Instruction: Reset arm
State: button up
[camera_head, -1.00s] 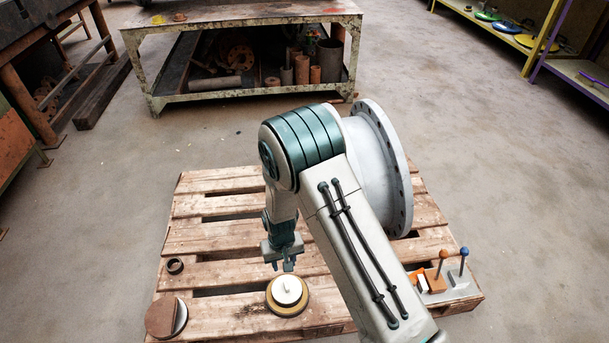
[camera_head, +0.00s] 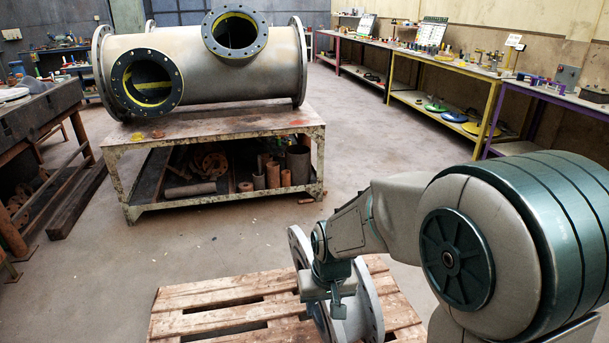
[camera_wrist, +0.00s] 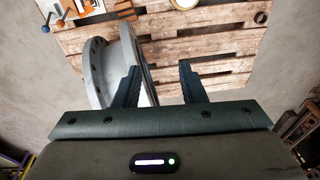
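My gripper (camera_wrist: 158,88) is open and empty in the wrist view, its two dark fingers spread apart with pallet boards showing between and beyond them. In the head view my gripper (camera_head: 337,305) hangs in front of the grey flanged pipe piece (camera_head: 366,312) on the pallet; whether it touches cannot be told there. My arm is folded, its large elbow joint filling the lower right of the head view. In the wrist view the flanged pipe piece (camera_wrist: 98,75) lies to the left of and partly behind the left finger.
The wooden pallet (camera_head: 215,297) is on the floor. A metal table (camera_head: 220,125) bears a large pipe (camera_head: 200,65). Benches line the right wall.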

jog(key=s+d+r+p, duration=0.3)
jog(key=s+r, duration=0.1)
jog(key=r, duration=0.3)
jog(key=s+d+r+m+t+p, duration=0.1)
jog(key=s+d+r+p, duration=0.3)
jog(key=r, duration=0.4)
jog(key=s+d+r+m+p, duration=0.1)
jog(key=s+d+r+p, duration=0.3)
jog(key=r, duration=0.3)
jog(key=shift+s+r+h, duration=0.3)
jog(key=shift+s+h, duration=0.1)
jog(key=shift+s, duration=0.05)
